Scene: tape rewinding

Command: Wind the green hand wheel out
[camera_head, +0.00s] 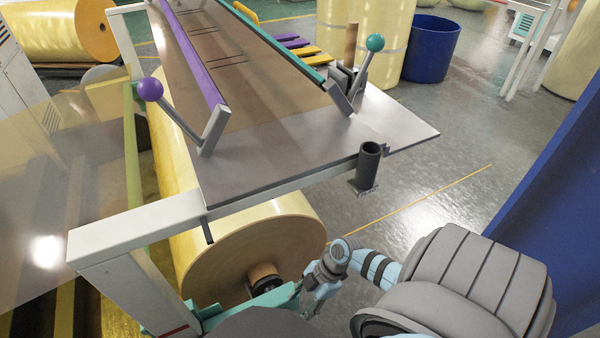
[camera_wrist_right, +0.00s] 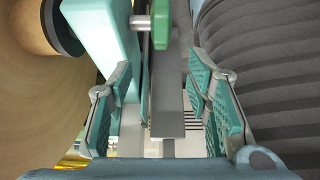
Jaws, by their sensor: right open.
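The green hand wheel (camera_wrist_right: 163,25) shows nearly edge-on at the top of the right wrist view, on a short metal shaft from a teal block (camera_wrist_right: 105,35). In the head view I cannot make out the wheel itself; a teal bracket (camera_head: 278,296) sits below the roll's end, partly hidden by my arm. My right gripper (camera_head: 312,296) is beside that bracket. In the right wrist view, my right gripper (camera_wrist_right: 160,95) is open and empty, its pads either side of the gap. The wheel lies ahead of the fingers, apart from them. My left gripper is not in view.
A large yellow roll (camera_head: 245,255) with a brown end lies under the grey table (camera_head: 395,120). The table carries a purple-knobbed lever (camera_head: 151,89) and a teal-knobbed lever (camera_head: 374,43). A dark tube (camera_head: 369,160) stands at its edge. Floor (camera_head: 440,200) is clear to the right.

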